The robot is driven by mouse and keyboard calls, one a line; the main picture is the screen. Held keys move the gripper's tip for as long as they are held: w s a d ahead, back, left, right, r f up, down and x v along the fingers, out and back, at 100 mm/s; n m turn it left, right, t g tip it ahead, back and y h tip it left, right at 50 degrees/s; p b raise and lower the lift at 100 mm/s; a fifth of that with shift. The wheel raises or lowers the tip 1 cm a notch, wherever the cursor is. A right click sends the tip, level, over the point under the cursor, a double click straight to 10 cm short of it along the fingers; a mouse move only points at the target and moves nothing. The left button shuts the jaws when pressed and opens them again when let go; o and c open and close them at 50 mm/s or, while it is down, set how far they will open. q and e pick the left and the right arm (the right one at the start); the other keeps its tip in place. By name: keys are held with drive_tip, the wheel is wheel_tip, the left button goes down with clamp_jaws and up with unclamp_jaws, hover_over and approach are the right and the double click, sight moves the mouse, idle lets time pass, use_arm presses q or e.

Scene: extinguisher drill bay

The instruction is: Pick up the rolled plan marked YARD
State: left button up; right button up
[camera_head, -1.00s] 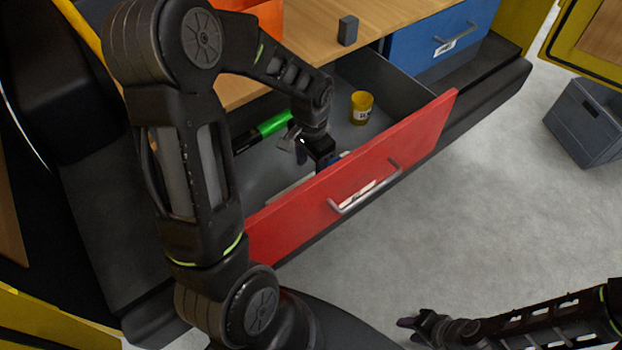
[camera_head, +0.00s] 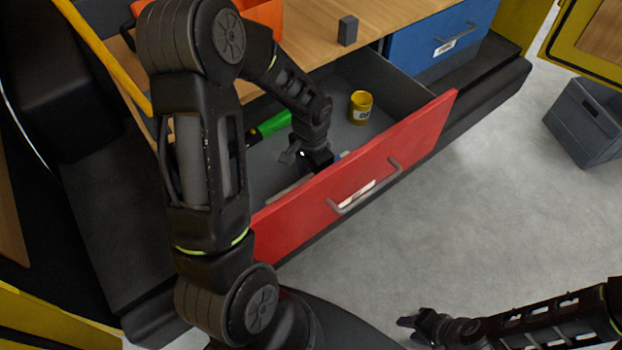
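No YARD marking is readable in the head view. A pale, long object (camera_head: 286,194) lies low in the open red drawer (camera_head: 300,213), partly hidden by the drawer front; I cannot tell whether it is the rolled plan. My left gripper (camera_head: 303,158) is inside the drawer, just above and beside this pale object. I cannot tell whether the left fingers hold anything. My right gripper (camera_head: 418,326) is over the floor at the bottom right, fingers apart and empty.
A green cylinder (camera_head: 272,125) and a yellow labelled cup (camera_head: 361,106) are in the drawer. A dark grey block (camera_head: 348,31) and an orange bin (camera_head: 263,16) are on the wooden top. A blue drawer (camera_head: 430,35) is shut. A grey crate (camera_head: 584,125) stands on clear floor.

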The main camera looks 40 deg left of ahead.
use_arm(q)
clamp_jaws()
idle(0.3)
idle(0.3)
